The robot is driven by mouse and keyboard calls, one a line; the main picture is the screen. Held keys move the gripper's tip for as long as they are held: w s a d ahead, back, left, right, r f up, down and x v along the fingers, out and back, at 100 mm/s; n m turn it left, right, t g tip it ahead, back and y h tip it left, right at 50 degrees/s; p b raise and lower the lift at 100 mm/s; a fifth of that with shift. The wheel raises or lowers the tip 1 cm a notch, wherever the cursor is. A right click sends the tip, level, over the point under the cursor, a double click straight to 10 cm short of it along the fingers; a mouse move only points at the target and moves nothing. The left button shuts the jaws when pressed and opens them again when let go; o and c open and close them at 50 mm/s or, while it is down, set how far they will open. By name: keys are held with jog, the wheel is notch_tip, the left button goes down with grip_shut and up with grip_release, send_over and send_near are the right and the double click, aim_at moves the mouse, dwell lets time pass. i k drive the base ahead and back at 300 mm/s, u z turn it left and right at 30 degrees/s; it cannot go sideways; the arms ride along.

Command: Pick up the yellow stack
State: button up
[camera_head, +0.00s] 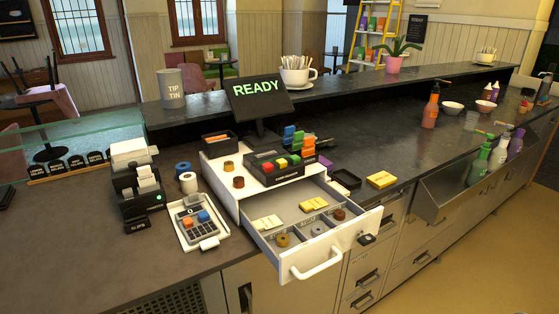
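A yellow stack (381,179) of flat pieces lies on the dark counter, just right of the black tray. Another yellow stack (314,203) lies in the open cash drawer (315,267), in a back compartment. A paler cream-yellow stack (266,223) lies to its left in the same drawer. I cannot tell which of these the task means. My gripper is not in view.
The drawer juts out past the counter front with its white handle. A black tray (346,179), a register with coloured keys (282,164), a READY screen (258,97) and a card keypad (199,222) stand around it. The counter right of the yellow stack is fairly clear.

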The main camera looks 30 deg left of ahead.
aim_at(228, 165)
jog(key=z, duration=0.05)
jog(key=i, duration=0.55)
jog(key=u, duration=2.5)
